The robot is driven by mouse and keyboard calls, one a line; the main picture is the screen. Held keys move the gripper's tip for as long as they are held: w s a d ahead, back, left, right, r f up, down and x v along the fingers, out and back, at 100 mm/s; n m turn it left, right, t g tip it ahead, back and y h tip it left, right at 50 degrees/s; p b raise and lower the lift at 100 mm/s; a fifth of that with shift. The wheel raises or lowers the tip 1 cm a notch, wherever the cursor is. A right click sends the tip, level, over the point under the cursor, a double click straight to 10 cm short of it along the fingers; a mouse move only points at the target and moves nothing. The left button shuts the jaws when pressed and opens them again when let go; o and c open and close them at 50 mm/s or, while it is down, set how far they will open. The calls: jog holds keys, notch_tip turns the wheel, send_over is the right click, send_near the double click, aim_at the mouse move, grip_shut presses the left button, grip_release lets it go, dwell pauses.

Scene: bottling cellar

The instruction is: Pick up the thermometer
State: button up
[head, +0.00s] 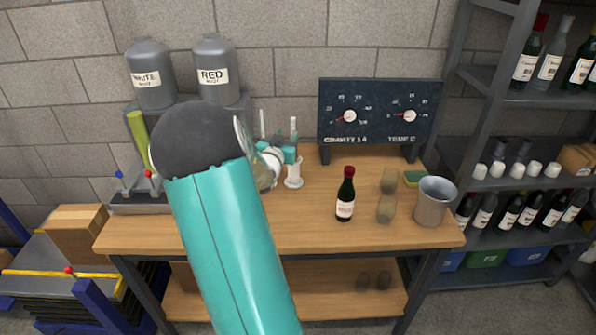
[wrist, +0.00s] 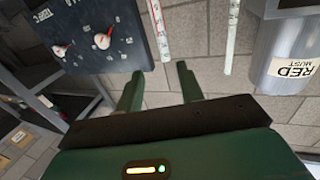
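A thin white stick with a red stripe, which looks like the thermometer (wrist: 160,30), shows at the top of the wrist view. My gripper (wrist: 161,78) is open, with its two dark green fingers apart and nothing held between them. The stick's near end lies in the gap between the fingertips in the picture; I cannot tell how far away it is. In the head view my teal arm hides much of this area. Two thin upright sticks show beside its end, and I cannot tell which is the thermometer.
A second pale stick (wrist: 232,38) stands right of the thermometer in the wrist view. The wooden bench (head: 310,232) holds a dark wine bottle (head: 345,196), a metal bucket (head: 434,202) and a gauge board (head: 378,110).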

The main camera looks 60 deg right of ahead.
aim_at(292, 126)
jog(key=d, duration=0.1)
jog(key=w+d, duration=0.1)
jog(key=d, duration=0.1)
jog(key=shift+w+f, duration=0.2)
jog(key=shift+f, duration=0.05)
jog(key=shift+s+d+r, duration=0.1)
jog(key=shift+s+d, duration=0.05)
jog(key=shift+d, duration=0.15)
jog(key=d, duration=0.3)
jog(key=w+d, duration=0.1)
jog(key=d, duration=0.1)
jog(key=shift+d+f, duration=0.25)
jog(key=shift+f, duration=0.05)
grip_shut()
